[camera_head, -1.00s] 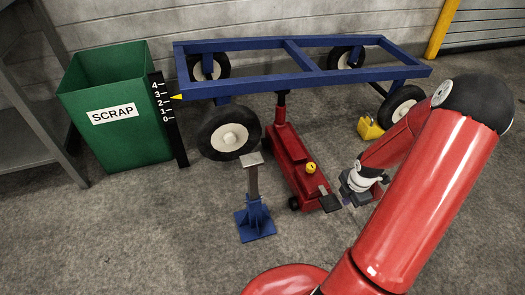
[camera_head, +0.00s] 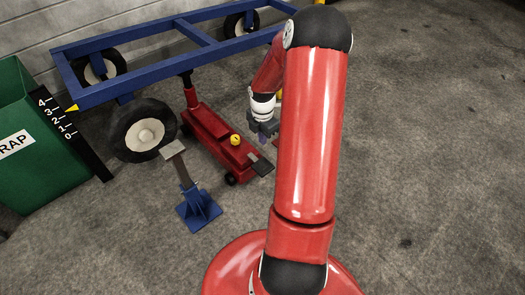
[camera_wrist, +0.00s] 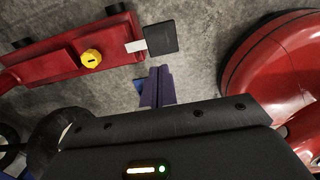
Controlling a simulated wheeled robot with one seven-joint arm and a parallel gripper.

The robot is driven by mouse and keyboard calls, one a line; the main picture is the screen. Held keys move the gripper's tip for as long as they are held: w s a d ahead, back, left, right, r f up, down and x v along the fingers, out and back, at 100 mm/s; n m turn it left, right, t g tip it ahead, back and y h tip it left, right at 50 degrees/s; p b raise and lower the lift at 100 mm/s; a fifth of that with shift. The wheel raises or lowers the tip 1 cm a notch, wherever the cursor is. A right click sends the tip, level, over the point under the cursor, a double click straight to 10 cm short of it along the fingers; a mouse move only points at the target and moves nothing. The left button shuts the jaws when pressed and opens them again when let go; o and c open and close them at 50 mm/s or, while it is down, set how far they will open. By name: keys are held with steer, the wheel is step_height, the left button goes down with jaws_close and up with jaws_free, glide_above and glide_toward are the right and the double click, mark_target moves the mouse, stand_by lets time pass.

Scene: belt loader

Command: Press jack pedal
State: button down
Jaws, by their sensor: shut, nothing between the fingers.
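The red floor jack (camera_head: 212,132) stands under the blue frame with its lift post up against the frame. Its dark pedal (camera_head: 262,167) sticks out at the near end, and a yellow knob (camera_head: 236,140) sits on its top. In the wrist view the pedal (camera_wrist: 160,38) is a dark square plate beside a white strip, and the yellow knob (camera_wrist: 91,58) is to its left. My gripper (camera_head: 264,138) is shut and empty, close beside the pedal.
The blue trailer frame (camera_head: 135,36) rests on wheels; its near wheel (camera_head: 143,133) is by a scale. A blue jack stand (camera_head: 198,205) stands left of the jack. A green scrap bin (camera_head: 40,165) is at the left. The floor at right is clear.

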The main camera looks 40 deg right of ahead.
mark_target(262, 165)
step_height(262, 165, down, 13)
steer(key=shift+f+b, duration=0.2)
steer(key=shift+b, duration=1)
